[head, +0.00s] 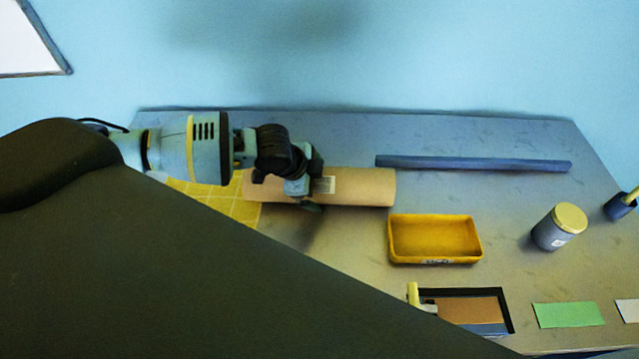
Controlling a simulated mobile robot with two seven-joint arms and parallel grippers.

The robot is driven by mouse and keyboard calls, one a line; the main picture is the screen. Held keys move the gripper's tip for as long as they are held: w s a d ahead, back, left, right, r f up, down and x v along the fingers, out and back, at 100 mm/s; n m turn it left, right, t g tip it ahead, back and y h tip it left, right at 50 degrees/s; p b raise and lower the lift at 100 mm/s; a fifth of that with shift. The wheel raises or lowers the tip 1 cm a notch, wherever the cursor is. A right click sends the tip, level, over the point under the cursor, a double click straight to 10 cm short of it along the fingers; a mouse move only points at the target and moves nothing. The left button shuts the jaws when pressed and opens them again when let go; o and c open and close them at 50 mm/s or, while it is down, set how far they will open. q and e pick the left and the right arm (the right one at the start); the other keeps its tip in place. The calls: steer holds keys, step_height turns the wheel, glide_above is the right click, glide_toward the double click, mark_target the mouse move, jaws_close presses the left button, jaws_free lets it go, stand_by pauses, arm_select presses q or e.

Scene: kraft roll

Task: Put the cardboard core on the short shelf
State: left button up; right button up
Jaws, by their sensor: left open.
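The cardboard core (365,187) is a tan tube with a pale label, lying on its side across the grey table, left of the middle. My left gripper (312,184) is open over the core near its label, with one finger at the far side and one at the near side. The gripper hides part of the core, and I cannot tell whether the fingers touch it. No shelf can be made out for certain. My right gripper is not in view.
A dark blue bar (472,163) lies at the back of the table (345,135). A yellow tray (435,238), a grey jar (558,228) with a yellow lid and a green card (568,314) are to the right. A yellow checked mat (235,207) is at left.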

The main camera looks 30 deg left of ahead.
arm_select(q)
steer(key=shift+w+f, duration=0.1)
steer(key=shift+f, duration=0.1)
steer(key=shift+r, duration=0.1)
steer(key=c, duration=1.4)
steer(key=shift+r, duration=0.6)
step_height(320, 180, up, 2)
steer(key=shift+r, duration=0.25)
steer(key=s+d, duration=0.2)
steer(key=s, duration=0.5)
steer(key=s+d+r, duration=0.1)
steer(key=s+d, duration=0.1)
steer(key=s, duration=0.6)
steer(key=shift+s+d+r+p, duration=0.15)
steer(key=shift+d+p, duration=0.1)
steer(key=shift+p, duration=0.1)
